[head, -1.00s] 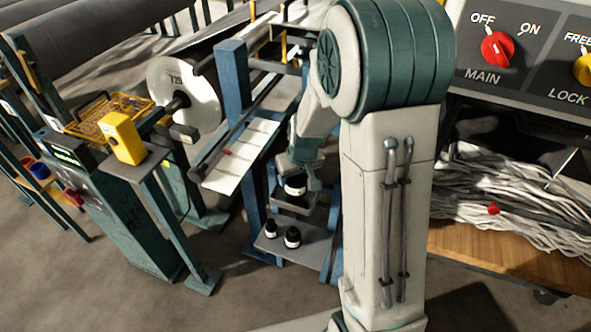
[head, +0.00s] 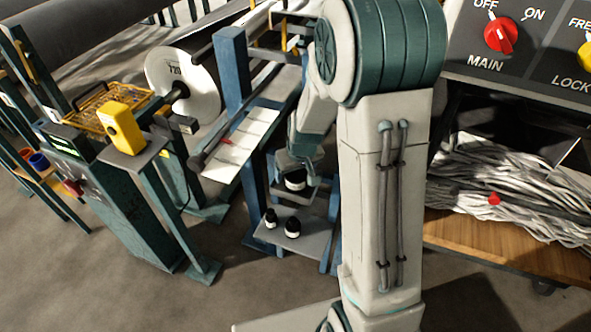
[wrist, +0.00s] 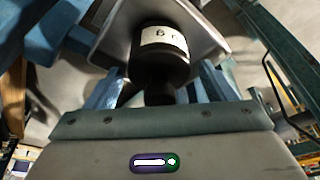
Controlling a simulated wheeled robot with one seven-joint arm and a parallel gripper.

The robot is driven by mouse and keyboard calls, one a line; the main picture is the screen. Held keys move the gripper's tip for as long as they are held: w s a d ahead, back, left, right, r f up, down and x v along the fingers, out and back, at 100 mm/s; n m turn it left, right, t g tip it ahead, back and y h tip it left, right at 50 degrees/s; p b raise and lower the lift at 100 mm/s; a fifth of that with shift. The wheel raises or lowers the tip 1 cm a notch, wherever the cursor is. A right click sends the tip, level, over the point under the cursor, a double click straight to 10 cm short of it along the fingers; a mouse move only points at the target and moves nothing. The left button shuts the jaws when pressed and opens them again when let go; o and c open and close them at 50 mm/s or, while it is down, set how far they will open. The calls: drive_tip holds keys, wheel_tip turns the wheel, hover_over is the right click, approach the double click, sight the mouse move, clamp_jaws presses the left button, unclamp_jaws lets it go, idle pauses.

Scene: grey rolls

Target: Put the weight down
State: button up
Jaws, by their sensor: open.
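The weight (wrist: 160,60) is a black cylinder with a white label band and a narrower neck. In the wrist view it stands on a grey tray (wrist: 112,38) just in front of my gripper (wrist: 160,88). My gripper is open, with the weight's neck between its fingers; I cannot tell whether they touch it. In the head view the weight (head: 295,181) sits on the small upper shelf of a blue stand, partly hidden by my gripper (head: 306,168) and wrist.
Two similar black weights (head: 291,228) stand on the lower grey shelf (head: 310,243). Blue posts (head: 236,85) flank the shelves closely. A yellow box (head: 123,128) on a machine and a large roll (head: 183,82) are at left. A switch panel (head: 530,40) is at right.

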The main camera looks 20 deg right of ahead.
drive_tip(key=a+p+v, duration=0.1)
drive_tip(key=p+v, duration=0.1)
drive_tip(key=v, duration=1)
drive_tip(key=s+r+m, duration=0.1)
drive_tip(key=s+r, duration=0.2)
drive_tip(key=s, duration=0.5)
drive_tip(key=s+r+g, duration=0.1)
drive_tip(key=s+r, duration=0.2)
drive_tip(key=s, duration=0.6)
drive_tip(key=shift+m, duration=0.4)
drive_tip(key=shift+s+d, duration=0.1)
drive_tip(key=shift+s, duration=0.05)
